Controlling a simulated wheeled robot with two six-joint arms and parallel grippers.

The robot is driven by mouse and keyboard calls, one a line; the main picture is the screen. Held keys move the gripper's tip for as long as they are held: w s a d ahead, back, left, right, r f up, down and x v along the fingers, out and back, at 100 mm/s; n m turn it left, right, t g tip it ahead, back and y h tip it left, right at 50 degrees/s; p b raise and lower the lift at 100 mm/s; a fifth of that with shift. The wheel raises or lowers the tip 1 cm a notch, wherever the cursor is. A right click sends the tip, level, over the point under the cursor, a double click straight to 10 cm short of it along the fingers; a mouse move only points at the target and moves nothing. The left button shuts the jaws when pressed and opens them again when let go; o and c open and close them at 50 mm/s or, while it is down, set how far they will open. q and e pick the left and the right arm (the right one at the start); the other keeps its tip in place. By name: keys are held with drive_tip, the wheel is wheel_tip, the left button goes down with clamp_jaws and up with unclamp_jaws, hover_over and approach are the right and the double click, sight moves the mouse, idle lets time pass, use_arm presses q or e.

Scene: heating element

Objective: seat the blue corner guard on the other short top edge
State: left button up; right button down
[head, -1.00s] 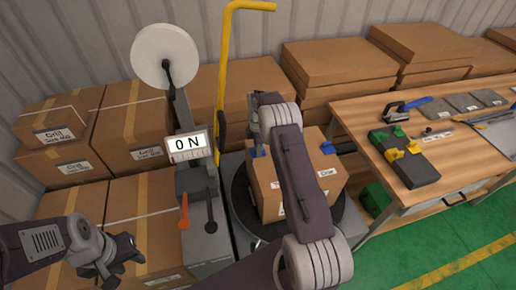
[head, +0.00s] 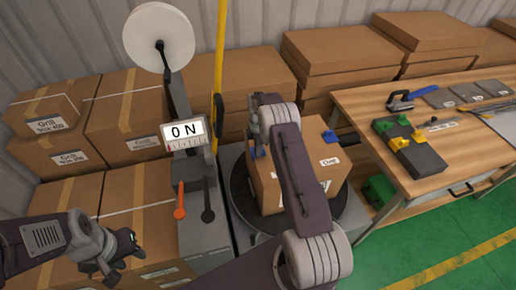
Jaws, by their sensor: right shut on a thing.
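A cardboard box (head: 334,177) stands on the round dark turntable (head: 243,204). One blue corner guard (head: 330,136) sits at its right short top edge. My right gripper (head: 259,140) is over the left end of the box, partly hidden by its own arm. It is shut on the other blue corner guard (head: 257,152), which appears at the left short top edge; I cannot tell whether it touches the cardboard. My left gripper (head: 122,255) hangs at the lower left, away from the box; its finger gap is not clear.
A scale display (head: 185,133) reading 0 N and a yellow pole (head: 219,60) stand left of the turntable. A wooden workbench (head: 350,100) at the right bears a dark block with green and yellow pieces (head: 419,136). Stacked cartons (head: 130,115) fill the left and back.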

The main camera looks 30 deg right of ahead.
drive_tip(key=shift+f, duration=0.35)
drive_tip(key=shift+f, duration=0.15)
drive_tip(key=c, duration=1.3)
unclamp_jaws()
drive_tip(key=shift+c, duration=0.2)
wheel_tip(320, 180, up, 8)
drive_tip(key=shift+r+b, duration=0.15)
drive_tip(key=shift+b, duration=0.75)
drive_tip(key=shift+r, duration=0.4)
